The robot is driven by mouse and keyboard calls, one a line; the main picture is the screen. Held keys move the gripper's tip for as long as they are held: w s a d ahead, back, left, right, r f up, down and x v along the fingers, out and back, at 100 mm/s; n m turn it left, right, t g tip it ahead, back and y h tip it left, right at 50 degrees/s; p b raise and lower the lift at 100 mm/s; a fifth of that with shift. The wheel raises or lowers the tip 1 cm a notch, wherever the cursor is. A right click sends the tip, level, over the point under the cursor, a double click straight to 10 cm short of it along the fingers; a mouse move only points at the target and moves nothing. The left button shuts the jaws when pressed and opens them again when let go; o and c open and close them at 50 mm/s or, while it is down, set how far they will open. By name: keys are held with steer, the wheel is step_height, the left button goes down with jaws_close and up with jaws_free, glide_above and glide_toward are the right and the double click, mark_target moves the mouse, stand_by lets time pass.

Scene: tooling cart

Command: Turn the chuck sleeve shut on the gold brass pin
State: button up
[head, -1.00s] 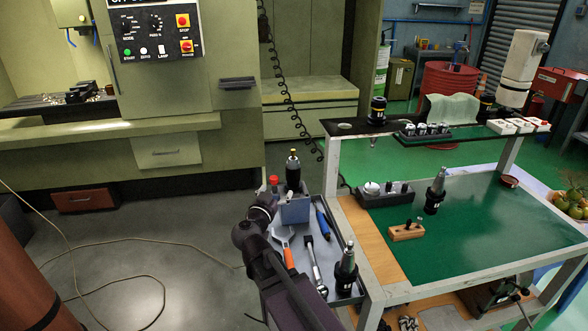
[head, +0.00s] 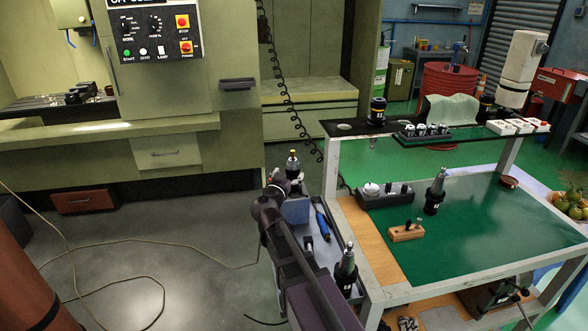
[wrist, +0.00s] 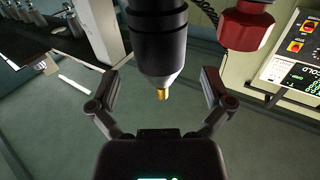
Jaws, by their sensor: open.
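The black chuck (wrist: 160,38) stands between my fingers in the wrist view, its tapered nose toward my palm. The gold brass pin (wrist: 162,94) sticks out of the nose. In the head view the pin (head: 293,157) shows at the top of the chuck, above the tray; my arm's end hides the lower chuck. My gripper (wrist: 160,76) is open, with one finger on each side of the chuck and a visible gap on both sides. I cannot tell how the fingertips line up with the sleeve in depth.
The tray (head: 347,290) also holds a blue-handled tool (head: 323,224) and a tool holder (head: 346,268). The green-topped cart (head: 480,235) stands to the right.

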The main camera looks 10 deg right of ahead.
mark_target(290, 172)
steer(key=shift+x, duration=1.7)
steer(key=c, duration=1.1)
steer(key=shift+d, duration=0.3)
steer(key=shift+a, duration=0.3)
